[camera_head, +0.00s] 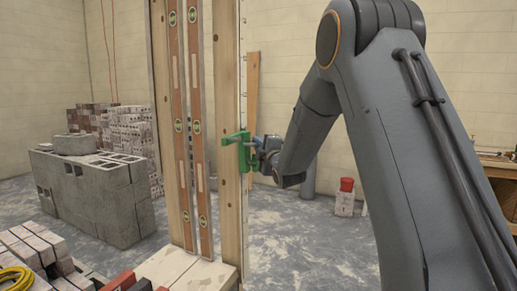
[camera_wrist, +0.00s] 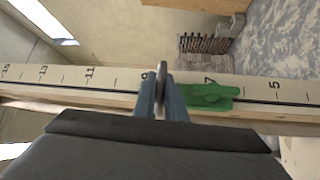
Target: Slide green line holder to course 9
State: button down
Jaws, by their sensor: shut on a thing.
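The green line holder (camera_head: 243,146) sits on the upright wooden pole (camera_head: 229,120), at about mid height in the head view. In the wrist view the holder (camera_wrist: 207,96) lies against the marked face of the pole (camera_wrist: 110,80), next to the mark 7. My gripper (camera_head: 262,149) is at the holder's right side in the head view.
Two brown spirit levels (camera_head: 192,120) stand upright beside the pole. Grey concrete blocks (camera_head: 95,195) and brick stacks (camera_head: 130,140) stand at the left. A red-topped container (camera_head: 346,190) is on the floor behind my arm. The floor right of the pole is mostly clear.

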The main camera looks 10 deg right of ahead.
jog(key=c, duration=1.8)
grip_release()
jog(key=shift+d+r, duration=0.1)
jog(key=shift+d, duration=0.15)
jog(key=shift+c, duration=0.2)
jog(key=shift+a, duration=0.15)
jog(key=shift+s, duration=0.15)
jog(key=s, duration=0.2)
jog(key=s+b, duration=0.1)
jog(key=s, duration=0.2)
jog(key=s+d+f+b, duration=0.1)
jog(key=s, duration=0.1)
jog(key=shift+s, duration=0.2)
jog(key=shift+d+f, duration=0.1)
jog(key=shift+f, duration=0.05)
